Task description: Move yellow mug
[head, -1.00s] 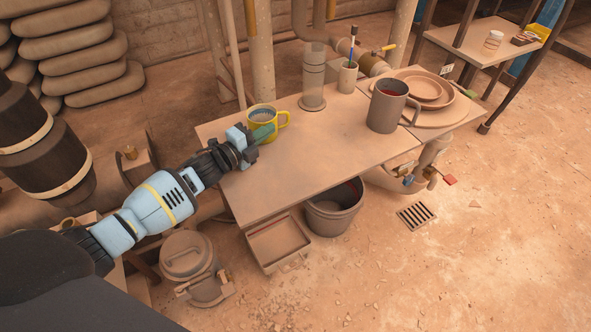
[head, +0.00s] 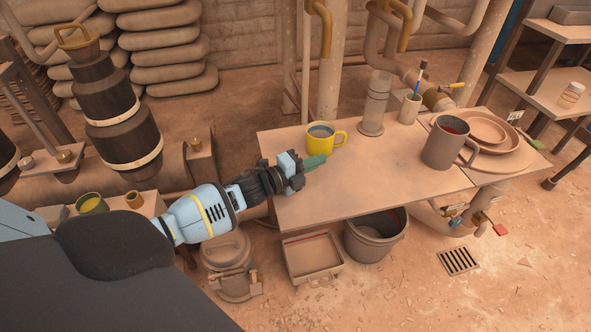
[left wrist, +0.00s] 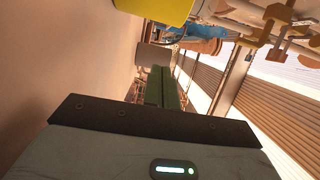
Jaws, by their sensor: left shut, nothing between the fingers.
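The yellow mug (head: 321,138) stands upright near the left end of the table (head: 362,187), with a grey-blue inside and its handle to the right. In the left wrist view, part of the yellow mug (left wrist: 158,8) shows at the top edge. My left gripper (head: 318,161) comes in from the left over the table, just in front of the mug and apart from it. Its green fingers (left wrist: 163,88) are shut with nothing between them. My right gripper is out of view.
A large grey mug (head: 443,143) stands to the right, beside stacked plates (head: 490,135). A cup with brushes (head: 410,107) and a clear cylinder (head: 374,104) stand at the back. A bucket (head: 374,236) is below the table. The table's front middle is clear.

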